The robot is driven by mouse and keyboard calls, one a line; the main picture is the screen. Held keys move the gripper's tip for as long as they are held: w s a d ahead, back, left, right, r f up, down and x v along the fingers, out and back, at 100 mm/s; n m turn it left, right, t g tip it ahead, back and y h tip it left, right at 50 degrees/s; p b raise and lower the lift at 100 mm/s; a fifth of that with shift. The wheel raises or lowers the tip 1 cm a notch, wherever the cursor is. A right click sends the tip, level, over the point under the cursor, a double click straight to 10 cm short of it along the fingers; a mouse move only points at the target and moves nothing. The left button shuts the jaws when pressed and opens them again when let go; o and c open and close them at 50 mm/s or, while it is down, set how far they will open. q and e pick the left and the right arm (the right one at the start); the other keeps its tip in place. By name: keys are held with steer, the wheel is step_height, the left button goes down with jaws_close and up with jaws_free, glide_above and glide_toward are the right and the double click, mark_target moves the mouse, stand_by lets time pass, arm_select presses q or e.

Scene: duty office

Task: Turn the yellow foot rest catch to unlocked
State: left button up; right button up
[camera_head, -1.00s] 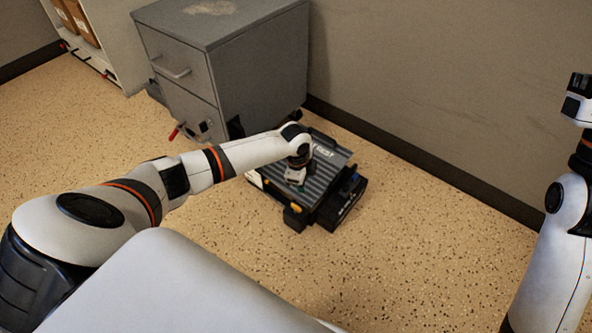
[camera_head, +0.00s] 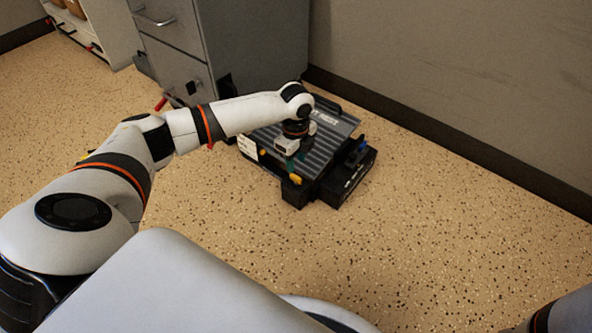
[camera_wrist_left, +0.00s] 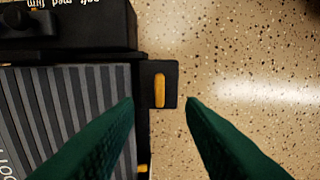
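The foot rest (camera_head: 333,147), with a ribbed grey top and black frame, stands on the floor. Its yellow catch (camera_head: 296,179) is at the near corner. In the left wrist view the catch (camera_wrist_left: 159,91) is a short yellow bar on a black plate (camera_wrist_left: 172,72), lying lengthwise up the picture, parallel to the foot rest's edge. My left gripper (camera_wrist_left: 160,101) points down with its green fingers apart, one fingertip on each side of the catch in the picture. I see no contact; the height gap is unclear. My right gripper is out of view.
A grey drawer cabinet (camera_head: 250,45) stands behind the foot rest. The wall (camera_head: 440,60) with its dark skirting runs along the right. A black box-like part (camera_head: 347,180) with a blue piece sits at the foot rest's right side. The speckled floor in front is clear.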

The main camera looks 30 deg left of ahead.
mark_target(296, 176)
arm_select(q)
step_height(296, 176, down, 8)
steer(key=b, duration=0.4)
steer(key=shift+r+b, duration=0.15)
steer(key=shift+b, duration=0.25)
jaws_close()
